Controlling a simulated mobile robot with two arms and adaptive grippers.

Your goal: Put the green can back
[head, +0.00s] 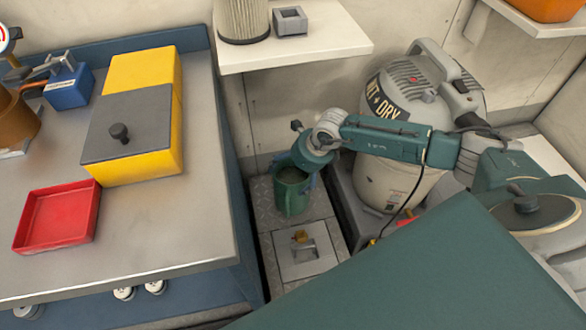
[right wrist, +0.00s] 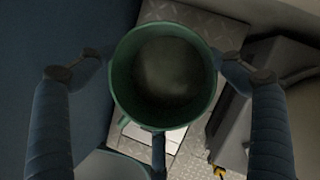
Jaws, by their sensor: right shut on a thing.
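The green can (head: 290,192) is an open-topped cylinder with a handle. It is upright, low between the workbench and the vacuum, over the metal tread-plate floor. My right gripper (head: 297,172) reaches down on it from above. In the right wrist view the can (right wrist: 121,92) sits between the two fingers of my right gripper (right wrist: 163,75), which press on its opposite sides. Its inside is dark and looks empty. I cannot tell whether its bottom touches the floor. My left gripper is not in view.
A workbench (head: 150,235) with a yellow box (head: 140,165) and red tray (head: 58,218) stands left. A large wet-dry vacuum (head: 390,175) stands right of the can. A white shelf (head: 325,45) overhangs behind. A floor hatch (head: 305,262) with a latch lies in front.

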